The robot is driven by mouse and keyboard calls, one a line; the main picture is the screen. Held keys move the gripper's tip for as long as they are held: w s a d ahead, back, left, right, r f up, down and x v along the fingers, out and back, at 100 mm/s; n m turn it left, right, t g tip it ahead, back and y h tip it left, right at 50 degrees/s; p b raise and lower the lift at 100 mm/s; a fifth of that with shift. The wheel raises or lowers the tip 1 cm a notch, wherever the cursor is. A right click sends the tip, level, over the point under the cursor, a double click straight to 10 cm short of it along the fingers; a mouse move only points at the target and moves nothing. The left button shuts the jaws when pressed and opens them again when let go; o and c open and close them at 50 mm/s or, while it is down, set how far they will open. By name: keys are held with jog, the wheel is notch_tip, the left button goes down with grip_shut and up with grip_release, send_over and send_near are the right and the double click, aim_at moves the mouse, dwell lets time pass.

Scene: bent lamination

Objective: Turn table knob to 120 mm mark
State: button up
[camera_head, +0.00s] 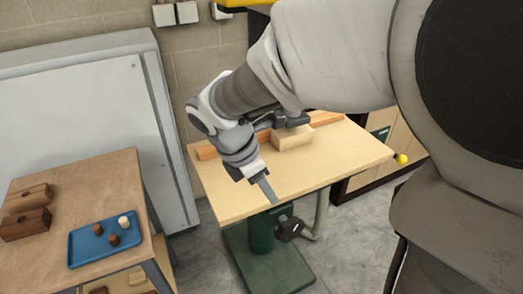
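A light wooden table (240,200) stands in the middle on a green pedestal (262,234). A black knob (289,229) sits below the table's front edge, beside the pedestal. A yellow ball (402,159) sticks out at the table's right corner; I cannot tell whether it is a knob or a handle end. Mark numbers are too small to read. My gripper (268,193) points down over the front of the table, above and left of the black knob and apart from it. One finger shows; the other is hidden, so its opening is unclear. I see nothing held.
A pale wooden block (292,138) and an orange-brown strip (207,152) lie at the table's back. A curved grey-green tube (321,212) hangs right of the knob. At left, a workbench (60,215) holds brown blocks (26,222) and a blue tray (85,247) with small cylinders.

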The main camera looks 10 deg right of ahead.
aim_at(288, 222)
jog(key=b+x, duration=0.3)
jog(key=x, duration=1.3)
jog(key=shift+f+b, duration=0.3)
jog(key=shift+f, duration=0.1)
grip_shut()
